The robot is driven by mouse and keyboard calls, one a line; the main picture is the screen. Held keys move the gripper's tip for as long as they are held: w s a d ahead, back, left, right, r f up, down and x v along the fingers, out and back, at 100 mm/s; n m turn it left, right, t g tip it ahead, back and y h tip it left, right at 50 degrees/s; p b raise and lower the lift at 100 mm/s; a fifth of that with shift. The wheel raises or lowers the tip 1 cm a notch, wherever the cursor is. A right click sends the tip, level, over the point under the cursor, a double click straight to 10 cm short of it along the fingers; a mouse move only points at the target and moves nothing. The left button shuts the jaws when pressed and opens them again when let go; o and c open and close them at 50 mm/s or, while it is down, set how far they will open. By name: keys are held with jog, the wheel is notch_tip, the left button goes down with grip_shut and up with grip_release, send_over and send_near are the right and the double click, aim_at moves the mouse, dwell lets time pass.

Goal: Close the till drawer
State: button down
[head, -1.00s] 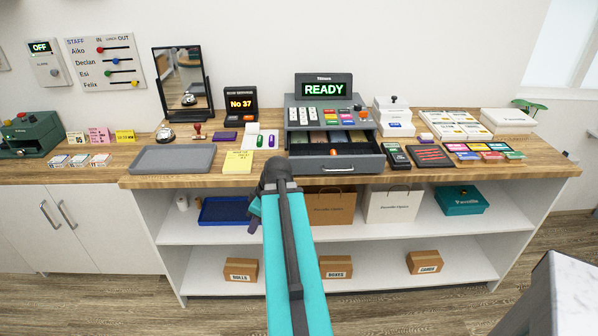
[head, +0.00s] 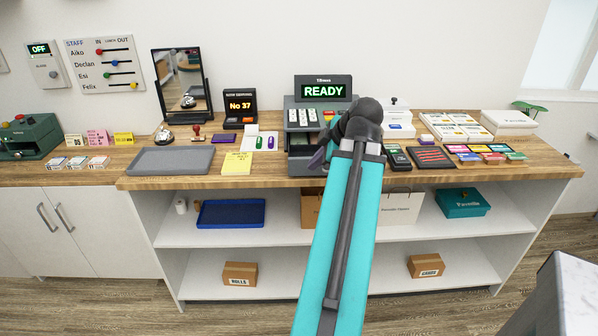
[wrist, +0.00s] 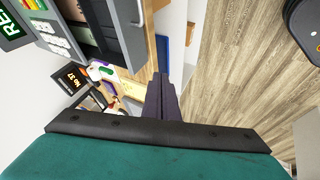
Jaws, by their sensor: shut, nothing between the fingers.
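The grey till (head: 290,116) stands on the wooden counter with its display reading READY. Its drawer (head: 298,168) is out toward me; my arm hides most of it in the head view.
A yellow note pad (head: 237,163) and a grey tray (head: 171,160) lie left of the till. A card terminal (head: 397,158) and a dark tray with red strips (head: 431,158) lie close on the right. Shelves below the counter (head: 220,183) hold boxes, bags and a blue tray (head: 231,213).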

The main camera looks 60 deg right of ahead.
aim_at(301, 168)
dwell(0.5)
jog(key=shift+w+d+f+p, duration=0.8)
jog(key=shift+w+f+p, duration=0.05)
jog(key=shift+w+f, duration=0.5)
jog(key=shift+w+d+f+p, duration=0.8)
jog(key=shift+w+d+f, duration=0.05)
jog(key=shift+w+f, duration=0.45)
jog(key=shift+w+d+f+p, duration=0.8)
jog(key=shift+w+f+p, duration=0.05)
jog(key=shift+w+f, duration=0.5)
